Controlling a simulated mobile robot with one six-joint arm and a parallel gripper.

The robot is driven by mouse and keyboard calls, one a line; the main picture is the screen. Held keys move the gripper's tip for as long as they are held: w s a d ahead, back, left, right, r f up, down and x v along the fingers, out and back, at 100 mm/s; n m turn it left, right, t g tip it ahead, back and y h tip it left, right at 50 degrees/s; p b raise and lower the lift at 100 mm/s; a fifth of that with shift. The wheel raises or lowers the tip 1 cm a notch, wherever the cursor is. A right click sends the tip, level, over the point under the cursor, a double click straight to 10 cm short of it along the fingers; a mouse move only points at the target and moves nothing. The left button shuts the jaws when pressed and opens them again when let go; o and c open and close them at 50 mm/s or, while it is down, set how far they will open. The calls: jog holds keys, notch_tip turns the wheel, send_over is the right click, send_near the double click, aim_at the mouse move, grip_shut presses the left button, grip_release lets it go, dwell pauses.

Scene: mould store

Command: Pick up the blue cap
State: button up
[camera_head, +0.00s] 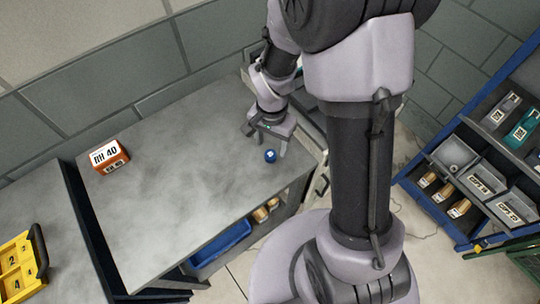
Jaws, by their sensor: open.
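The blue cap (270,156) is a small round piece on the grey worktop (180,185), near its right end. My gripper (266,142) is open and points down just behind the cap, with its fingers spread. One finger comes down to the right of the cap and the other is to its upper left. I cannot tell whether the cap lies between the fingers or in front of them. The cap is in full view, and nothing seems to be held.
An orange box (110,157) labelled 40 stands at the worktop's left. A yellow case (20,268) sits on a lower surface at far left. A blue bin (222,243) is on the shelf below. A rack (475,165) with grey bins stands at right. The worktop's middle is clear.

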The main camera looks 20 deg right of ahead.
aim_at(270, 154)
jog(key=f+b, duration=0.1)
jog(key=f, duration=0.1)
jog(key=f+b, duration=0.1)
jog(key=f, duration=0.2)
jog(key=shift+w+a+f, duration=0.1)
jog(key=shift+a+f, duration=0.1)
jog(key=shift+r, duration=0.1)
grip_shut()
